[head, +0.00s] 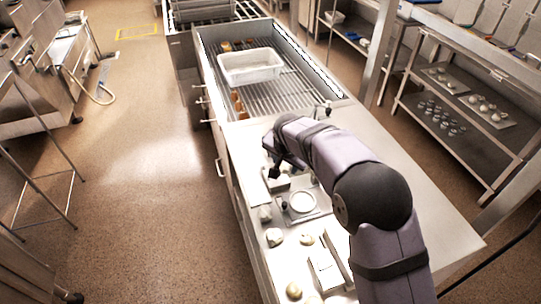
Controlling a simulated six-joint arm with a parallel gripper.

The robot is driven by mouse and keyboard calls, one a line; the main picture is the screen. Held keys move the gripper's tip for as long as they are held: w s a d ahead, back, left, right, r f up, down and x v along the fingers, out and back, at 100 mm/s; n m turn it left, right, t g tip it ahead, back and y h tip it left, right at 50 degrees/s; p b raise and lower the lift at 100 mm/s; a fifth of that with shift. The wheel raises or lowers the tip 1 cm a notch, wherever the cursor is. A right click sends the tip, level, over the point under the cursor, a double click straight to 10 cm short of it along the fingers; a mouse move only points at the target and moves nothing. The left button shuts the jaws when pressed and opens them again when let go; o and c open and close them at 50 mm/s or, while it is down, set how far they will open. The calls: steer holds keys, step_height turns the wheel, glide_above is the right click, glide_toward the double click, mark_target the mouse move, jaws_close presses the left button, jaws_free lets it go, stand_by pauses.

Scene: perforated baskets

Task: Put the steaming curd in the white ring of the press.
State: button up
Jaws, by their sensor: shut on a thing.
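The white ring (302,202) lies on a grey plate of the press on the counter, with a small dark knob (284,205) at its left. My gripper (272,174) is dark and small here, behind and to the left of the ring and apart from it. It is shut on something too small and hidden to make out. Pale curd-like lumps lie on the counter nearer the camera: one at the left (274,237), one in the middle (306,239) and one at the front (293,290). I see no clear steam on any of them.
A pale open box (278,184) is just below my gripper. White blocks (325,270) stand on the near counter. A white tub (250,66) sits on the slatted rack behind. Shelves with small items (440,118) stand at the right. The counter right of my arm is clear.

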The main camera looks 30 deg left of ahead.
steer(key=s+d+n+p, duration=0.1)
steer(key=s+d, duration=0.1)
steer(key=d, duration=0.6)
steer(key=shift+s+r, duration=0.2)
steer(key=shift+s, duration=0.2)
steer(key=shift+f, duration=0.2)
steer(key=shift+f+b, duration=3.2)
steer(key=shift+f, duration=1.05)
steer(key=shift+f+b, duration=0.3)
steer(key=shift+b, duration=0.1)
